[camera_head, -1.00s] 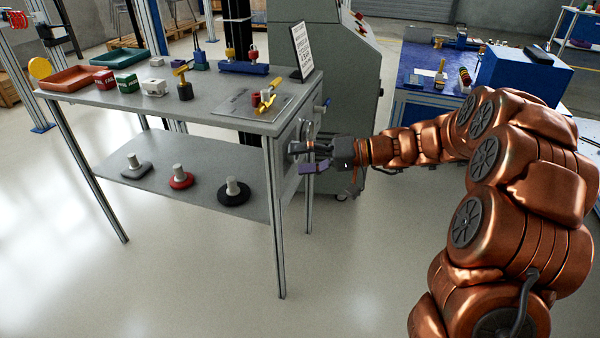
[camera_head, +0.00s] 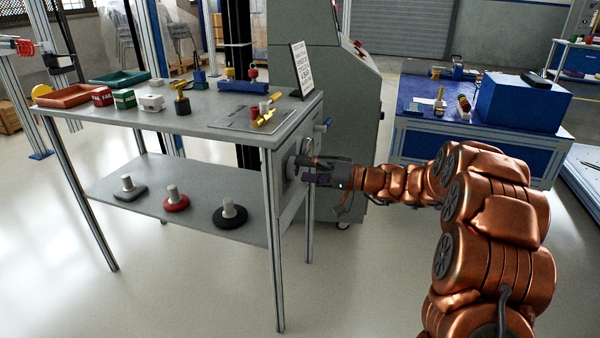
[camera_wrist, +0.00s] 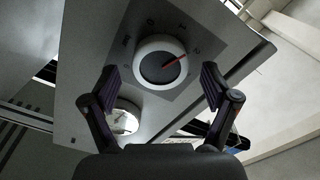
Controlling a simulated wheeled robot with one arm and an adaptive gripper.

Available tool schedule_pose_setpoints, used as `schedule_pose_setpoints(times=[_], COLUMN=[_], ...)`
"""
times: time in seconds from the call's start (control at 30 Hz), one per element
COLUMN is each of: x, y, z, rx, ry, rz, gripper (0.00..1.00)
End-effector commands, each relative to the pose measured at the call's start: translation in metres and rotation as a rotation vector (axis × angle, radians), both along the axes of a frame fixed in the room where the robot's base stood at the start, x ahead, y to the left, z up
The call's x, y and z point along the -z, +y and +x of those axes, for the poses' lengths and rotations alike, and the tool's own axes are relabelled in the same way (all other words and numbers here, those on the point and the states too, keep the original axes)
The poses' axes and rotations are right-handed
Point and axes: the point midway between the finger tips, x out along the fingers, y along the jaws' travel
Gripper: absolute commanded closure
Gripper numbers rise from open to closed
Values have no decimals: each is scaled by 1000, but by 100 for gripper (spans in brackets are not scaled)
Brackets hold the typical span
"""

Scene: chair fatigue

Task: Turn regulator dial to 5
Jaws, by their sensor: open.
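The regulator dial (camera_wrist: 160,62) is a round knob with a white rim, a grey face and a red pointer line. It sits on a grey panel at the table's end. The pointer aims up and to the right in the wrist view. My gripper (camera_wrist: 160,88) is open, one finger on each side below the dial, with no clear contact. In the head view my gripper (camera_head: 311,169) is close to the end panel and partly hides the dial (camera_head: 293,167).
A round shiny gauge-like part (camera_wrist: 125,118) sits below the dial. The grey table (camera_head: 215,122) carries trays, boxes and fittings. A grey cabinet (camera_head: 345,100) stands behind.

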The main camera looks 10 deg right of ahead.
Motion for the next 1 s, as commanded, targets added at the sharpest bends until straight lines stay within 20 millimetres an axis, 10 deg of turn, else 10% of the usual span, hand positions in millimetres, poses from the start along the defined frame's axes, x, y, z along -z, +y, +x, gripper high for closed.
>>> schedule_pose_setpoints(times=[0.47,1.0], x=[0,0], y=[12,12], z=[6,6], rx=[0,0], ry=[0,1], rz=[0,-1], gripper=[15,71])
